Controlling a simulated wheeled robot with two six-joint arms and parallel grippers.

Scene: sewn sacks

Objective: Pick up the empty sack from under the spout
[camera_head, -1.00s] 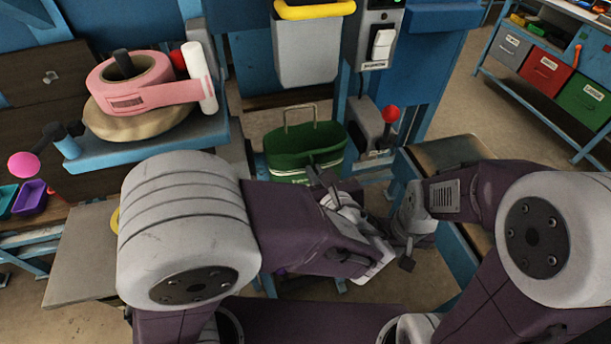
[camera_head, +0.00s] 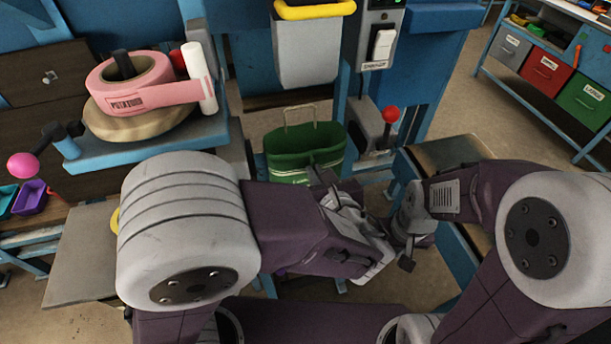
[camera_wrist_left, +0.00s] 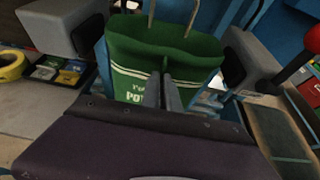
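The green sack (camera_head: 305,150) stands upright with its mouth open below the grey spout (camera_head: 308,50), which has a yellow rim. A thin wire handle rises at its back. The sack also shows in the left wrist view (camera_wrist_left: 165,55), with pale stripes and partly hidden lettering. My left gripper (camera_head: 323,180) is at the sack's front, low in the picture. In the wrist view its two fingers (camera_wrist_left: 163,85) overlap the sack's front, slightly apart; I cannot tell whether they touch it. My right gripper (camera_head: 408,255) is to the right, mostly hidden by its own arm.
Grey blocks flank the sack, the right one (camera_head: 370,122) beside a red-knobbed lever (camera_head: 390,114). A blue shelf (camera_head: 150,150) at left holds a pink tape roll (camera_head: 130,85). A wooden-topped bench (camera_head: 445,152) stands to the right. Coloured bins (camera_head: 545,72) are far right.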

